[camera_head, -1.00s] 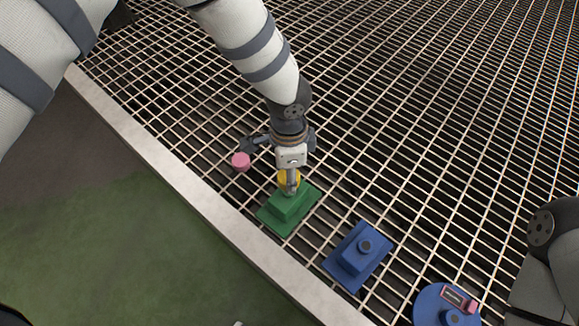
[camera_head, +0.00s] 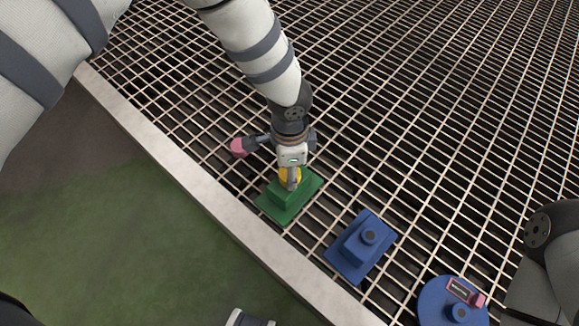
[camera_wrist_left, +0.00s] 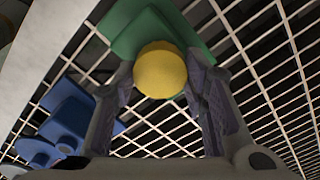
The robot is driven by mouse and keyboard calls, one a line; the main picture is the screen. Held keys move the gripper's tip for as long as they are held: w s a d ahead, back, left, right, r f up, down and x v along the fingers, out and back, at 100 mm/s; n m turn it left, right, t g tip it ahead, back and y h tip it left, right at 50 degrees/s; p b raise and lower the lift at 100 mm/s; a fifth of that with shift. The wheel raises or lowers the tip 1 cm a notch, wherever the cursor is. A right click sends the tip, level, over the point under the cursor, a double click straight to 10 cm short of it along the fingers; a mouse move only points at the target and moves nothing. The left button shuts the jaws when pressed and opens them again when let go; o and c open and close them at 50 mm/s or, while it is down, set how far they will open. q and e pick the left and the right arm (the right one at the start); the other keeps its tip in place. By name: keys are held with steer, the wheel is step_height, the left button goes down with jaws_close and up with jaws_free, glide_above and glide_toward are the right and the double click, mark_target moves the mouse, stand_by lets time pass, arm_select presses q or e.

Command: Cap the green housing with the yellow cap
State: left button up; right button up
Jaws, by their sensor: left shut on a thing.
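The green housing (camera_head: 288,202), a stepped block on a square base, sits on the metal grating near its pale edge. It also shows at the top of the left wrist view (camera_wrist_left: 135,32). My left gripper (camera_head: 292,180) points down over the housing and is shut on the yellow cap (camera_head: 287,174). In the left wrist view the round cap (camera_wrist_left: 160,70) sits between the two fingertips, in front of the housing. The cap is at the housing's top; I cannot tell whether they touch.
A pink cylinder (camera_head: 239,147) is left of the left gripper. A blue block with a round peg (camera_head: 358,250) stands right of the housing. A round blue base (camera_head: 438,298) with a labelled pink piece (camera_head: 464,291) is at the lower right. The grating behind is clear.

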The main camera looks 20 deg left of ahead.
arm_select(q)
steer(key=shift+f, duration=0.2)
steer(key=o, duration=1.1)
step_height(320, 180, up, 12)
